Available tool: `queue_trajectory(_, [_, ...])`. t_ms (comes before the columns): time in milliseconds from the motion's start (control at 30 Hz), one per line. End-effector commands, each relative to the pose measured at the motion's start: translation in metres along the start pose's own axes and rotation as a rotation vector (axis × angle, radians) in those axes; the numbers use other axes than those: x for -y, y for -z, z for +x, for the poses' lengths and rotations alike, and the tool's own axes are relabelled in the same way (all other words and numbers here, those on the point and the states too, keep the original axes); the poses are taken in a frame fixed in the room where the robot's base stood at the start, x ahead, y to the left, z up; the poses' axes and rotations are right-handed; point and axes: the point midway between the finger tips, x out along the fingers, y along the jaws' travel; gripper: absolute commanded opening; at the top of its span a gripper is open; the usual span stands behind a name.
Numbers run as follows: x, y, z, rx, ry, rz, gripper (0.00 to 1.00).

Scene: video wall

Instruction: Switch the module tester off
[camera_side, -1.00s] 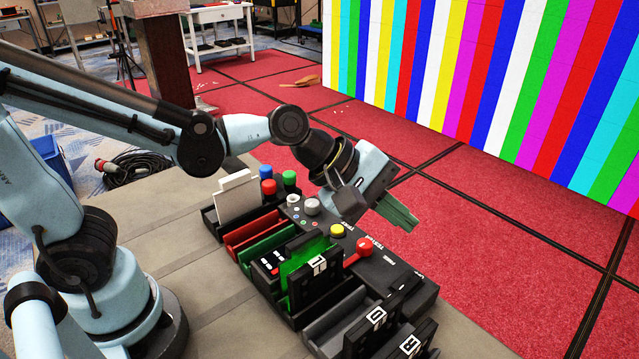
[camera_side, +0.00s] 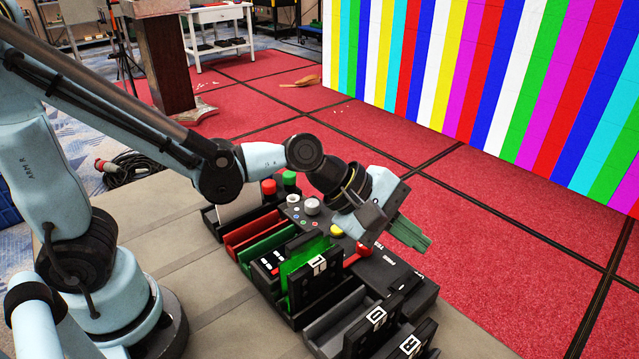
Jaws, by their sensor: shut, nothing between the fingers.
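The module tester (camera_side: 385,278) is a black box on the right side of the bench unit. Its red knob or lever (camera_side: 362,249) is mostly hidden behind my gripper; only a small red part shows. A yellow button (camera_side: 337,230) sits just left of it, partly covered. My gripper (camera_side: 412,236) is shut and empty, its green fingers pointing right and slightly down over the back edge of the tester. I cannot tell whether it touches the lever.
Red (camera_side: 252,228) and green (camera_side: 268,242) trays lie left of the module. More labelled black modules (camera_side: 377,316) stand at the front right. Red and green caps (camera_side: 289,178) are at the back. A striped video wall (camera_side: 500,90) stands behind the red floor.

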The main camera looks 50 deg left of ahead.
Motion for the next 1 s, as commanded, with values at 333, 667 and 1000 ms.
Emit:
queue_trajectory(333, [0.019, 0.021, 0.028, -0.001, 0.000, 0.000, 0.00])
queue_trajectory(667, [0.029, 0.029, 0.040, 0.000, 0.000, 0.000, 0.00])
queue_trajectory(1000, [0.029, 0.029, 0.040, 0.000, 0.000, 0.000, 0.00])
